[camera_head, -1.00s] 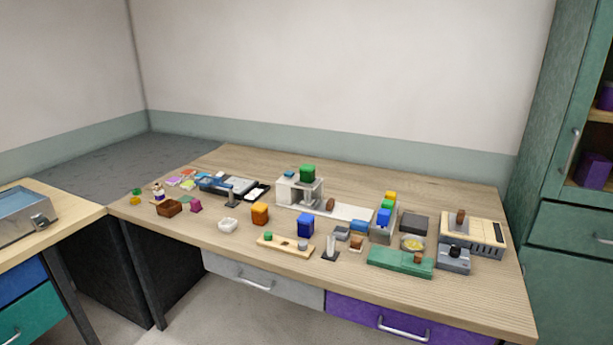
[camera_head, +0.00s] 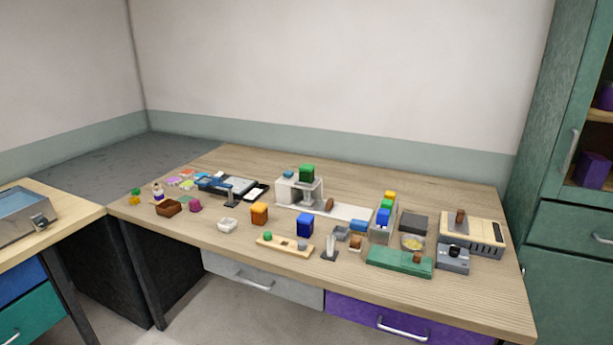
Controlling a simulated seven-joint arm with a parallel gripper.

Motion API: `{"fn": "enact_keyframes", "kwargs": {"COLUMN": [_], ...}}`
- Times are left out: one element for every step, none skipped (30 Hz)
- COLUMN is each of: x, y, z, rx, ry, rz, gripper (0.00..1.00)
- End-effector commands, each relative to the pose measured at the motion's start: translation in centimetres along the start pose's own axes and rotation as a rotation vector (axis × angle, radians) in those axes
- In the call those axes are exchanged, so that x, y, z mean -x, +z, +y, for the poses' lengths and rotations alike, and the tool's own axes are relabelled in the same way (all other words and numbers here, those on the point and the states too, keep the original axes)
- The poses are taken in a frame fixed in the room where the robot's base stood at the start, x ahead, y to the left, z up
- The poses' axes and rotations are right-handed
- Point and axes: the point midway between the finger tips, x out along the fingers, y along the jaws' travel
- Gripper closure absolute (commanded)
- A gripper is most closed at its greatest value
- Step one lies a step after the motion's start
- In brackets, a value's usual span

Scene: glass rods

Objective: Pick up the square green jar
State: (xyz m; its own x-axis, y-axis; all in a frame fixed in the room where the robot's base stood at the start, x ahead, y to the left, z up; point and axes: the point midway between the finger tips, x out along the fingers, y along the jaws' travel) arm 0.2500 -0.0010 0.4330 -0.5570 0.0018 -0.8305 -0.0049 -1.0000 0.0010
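A square green block-shaped jar (camera_head: 306,173) sits on top of the white device (camera_head: 284,192) at the back middle of the wooden table. It stands upright with nothing on it. Its contents and any lid seam are too small to tell. Other green items are a block (camera_head: 387,204) in a slotted rack and a small piece (camera_head: 135,192) at the far left. My gripper is not in this view.
An orange block (camera_head: 259,214) and a blue block (camera_head: 305,225) stand in front of the device. A white bowl (camera_head: 227,225), a brown box (camera_head: 168,207) and a green case (camera_head: 398,262) lie nearer the front edge. The table's back strip is clear.

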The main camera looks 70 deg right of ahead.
Motion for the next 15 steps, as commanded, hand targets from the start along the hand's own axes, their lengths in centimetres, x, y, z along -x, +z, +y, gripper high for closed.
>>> {"fn": "enact_keyframes", "kwargs": {"x": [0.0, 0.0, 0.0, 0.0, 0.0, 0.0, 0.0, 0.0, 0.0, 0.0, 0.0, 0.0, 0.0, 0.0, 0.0], "y": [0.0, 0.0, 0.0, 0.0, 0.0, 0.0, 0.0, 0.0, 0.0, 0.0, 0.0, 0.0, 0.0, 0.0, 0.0], "z": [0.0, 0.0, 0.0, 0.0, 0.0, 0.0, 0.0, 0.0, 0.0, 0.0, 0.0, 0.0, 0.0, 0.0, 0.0], "rx": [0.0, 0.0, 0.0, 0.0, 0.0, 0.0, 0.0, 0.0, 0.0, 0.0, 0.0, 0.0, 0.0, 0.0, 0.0], "ry": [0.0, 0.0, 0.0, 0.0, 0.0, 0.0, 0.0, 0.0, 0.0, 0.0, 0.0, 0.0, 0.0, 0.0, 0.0], "rz": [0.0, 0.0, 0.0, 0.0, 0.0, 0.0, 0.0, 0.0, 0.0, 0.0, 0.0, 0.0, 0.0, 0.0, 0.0], "gripper": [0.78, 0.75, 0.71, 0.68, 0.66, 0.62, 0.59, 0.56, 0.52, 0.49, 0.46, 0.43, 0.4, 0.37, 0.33]}}
